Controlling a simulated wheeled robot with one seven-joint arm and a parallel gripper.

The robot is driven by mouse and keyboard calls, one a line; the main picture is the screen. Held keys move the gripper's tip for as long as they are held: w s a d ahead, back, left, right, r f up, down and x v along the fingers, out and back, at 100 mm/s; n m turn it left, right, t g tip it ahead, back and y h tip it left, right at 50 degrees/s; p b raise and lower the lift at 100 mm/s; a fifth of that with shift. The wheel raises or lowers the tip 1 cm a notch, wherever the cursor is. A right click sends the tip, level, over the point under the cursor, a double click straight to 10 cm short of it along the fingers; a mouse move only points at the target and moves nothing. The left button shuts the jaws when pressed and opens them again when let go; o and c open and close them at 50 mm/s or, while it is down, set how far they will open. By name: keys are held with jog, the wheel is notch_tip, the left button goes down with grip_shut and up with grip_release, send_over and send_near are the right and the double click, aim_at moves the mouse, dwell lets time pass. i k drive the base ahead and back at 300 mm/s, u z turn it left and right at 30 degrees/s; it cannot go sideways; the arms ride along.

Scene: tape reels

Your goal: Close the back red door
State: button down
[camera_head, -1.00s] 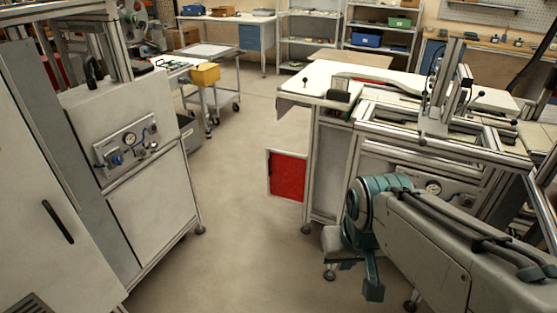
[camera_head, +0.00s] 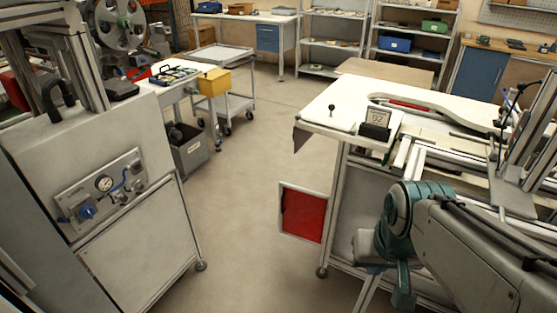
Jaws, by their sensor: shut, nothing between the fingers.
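The red door (camera_head: 303,215) is a red panel in a pale metal frame. It stands open at the back left corner of the machine on the right, sticking out leftward into the aisle. My gripper (camera_head: 403,293) is at the lower right, at the end of my teal and grey arm. It points down with its fingers together and holds nothing. It is nearer to me than the door, to its right, and apart from it. The door's hinge side meets the machine's frame post.
The machine (camera_head: 335,185) with a white top stands right, its metal leg beside the door. A grey cabinet with a gauge panel (camera_head: 103,190) stands left. The floor (camera_head: 235,200) between them is clear.

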aim_at(304, 212)
jog(key=u, duration=0.65)
jog(key=i, duration=1.25)
jog(key=u, duration=0.75)
